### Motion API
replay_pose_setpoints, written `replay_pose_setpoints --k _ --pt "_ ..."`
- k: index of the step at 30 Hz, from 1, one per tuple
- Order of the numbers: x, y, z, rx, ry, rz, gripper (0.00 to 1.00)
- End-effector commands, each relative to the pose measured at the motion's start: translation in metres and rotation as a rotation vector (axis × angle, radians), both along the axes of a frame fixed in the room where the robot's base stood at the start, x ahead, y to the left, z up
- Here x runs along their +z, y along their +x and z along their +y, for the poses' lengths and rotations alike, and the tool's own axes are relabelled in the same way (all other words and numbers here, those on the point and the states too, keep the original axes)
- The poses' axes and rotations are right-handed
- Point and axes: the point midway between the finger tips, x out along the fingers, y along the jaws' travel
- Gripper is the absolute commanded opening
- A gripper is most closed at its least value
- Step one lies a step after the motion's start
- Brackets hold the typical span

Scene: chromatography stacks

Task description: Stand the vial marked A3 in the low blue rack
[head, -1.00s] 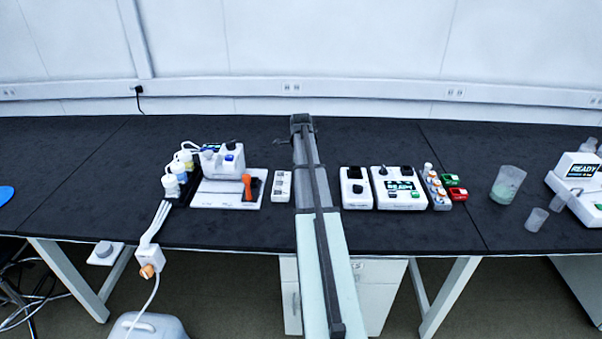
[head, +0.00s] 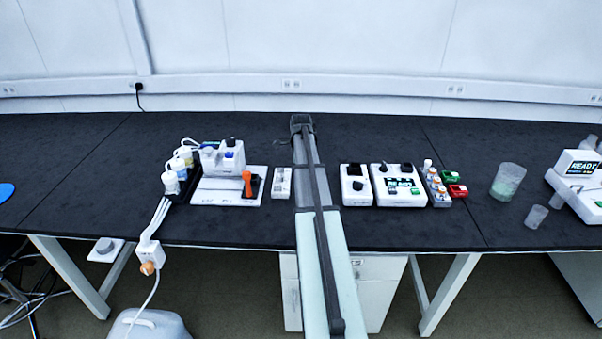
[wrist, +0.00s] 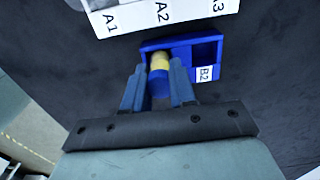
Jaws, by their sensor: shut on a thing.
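In the wrist view, my gripper (wrist: 158,72) is shut on a vial (wrist: 160,63) with a yellow band and a pale top. The vial is between the blue fingertips at the left part of the low blue rack (wrist: 208,52). Its lower part is blurred and its marking cannot be read; I cannot tell how deep it sits in the rack. The right compartment, labelled B2, looks empty. A white rack (wrist: 165,14) labelled A1, A2 and A3 lies beyond. In the head view my arm hides the gripper and both racks.
White devices (head: 401,186) stand right of my arm, with a small bottle rack (head: 437,185) beside them. A white block (head: 281,183) and an orange-handled tool (head: 247,184) are on the left. Bare black bench lies around the blue rack.

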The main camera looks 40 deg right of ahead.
Motion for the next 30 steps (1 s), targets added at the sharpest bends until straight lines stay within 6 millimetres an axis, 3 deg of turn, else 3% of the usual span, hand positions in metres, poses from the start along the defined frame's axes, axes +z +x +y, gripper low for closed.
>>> replay_pose_setpoints --k 22,23,30 --pt "-0.0079 -0.0001 0.0001 0.0 0.0 0.0 0.0" --pt "-0.0079 -0.0001 0.0001 0.0 0.0 0.0 0.28" --pt "-0.0078 -0.0001 0.0001 0.0 0.0 0.0 0.51"
